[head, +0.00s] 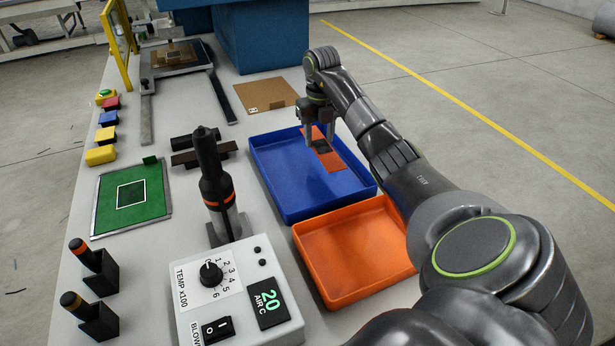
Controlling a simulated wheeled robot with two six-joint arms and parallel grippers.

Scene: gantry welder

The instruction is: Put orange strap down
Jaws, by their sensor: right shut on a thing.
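The orange strap (330,160) is a flat orange strip with a dark patch in its middle. It shows over the right part of the blue tray (285,193); I cannot tell whether it touches the tray floor. My right gripper (320,145) points down at the strap and is shut on it, its fingers partly covering the strap. My left gripper is not in the head view.
An orange tray (355,250) stands in front of the blue tray, partly behind my right arm. A hot-air station (235,295) and its upright tool (217,185) stand left of the trays. A brown board (268,94) lies behind. A green mat (132,197) lies at left.

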